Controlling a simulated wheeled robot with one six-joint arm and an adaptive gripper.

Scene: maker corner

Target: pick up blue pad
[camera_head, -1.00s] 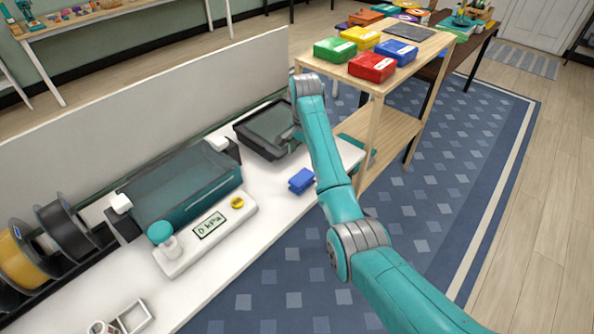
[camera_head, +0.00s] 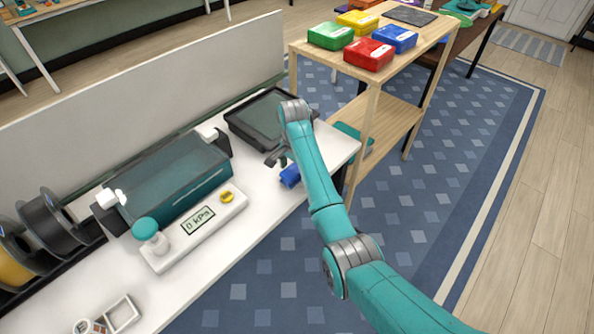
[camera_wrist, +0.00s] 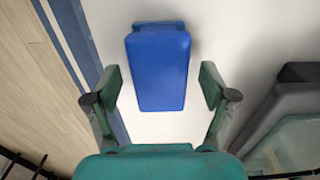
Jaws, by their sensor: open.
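The blue pad (camera_head: 290,176) is a small block on the white table, close to its front edge, and my arm partly hides it in the head view. In the wrist view the blue pad (camera_wrist: 160,68) lies upper middle on the white surface. My gripper (camera_wrist: 161,88) is open, with one finger on each side of the pad's near part and a gap on both sides. In the head view my gripper (camera_head: 280,158) is just above and behind the pad, partly hidden by the arm.
A dark tray (camera_head: 258,122) stands behind the pad. A teal-lidded machine (camera_head: 180,180) and a gauge panel (camera_head: 195,228) are to the left. A wooden shelf cart (camera_head: 385,125) with coloured boxes stands to the right. The table's front edge is close to the pad.

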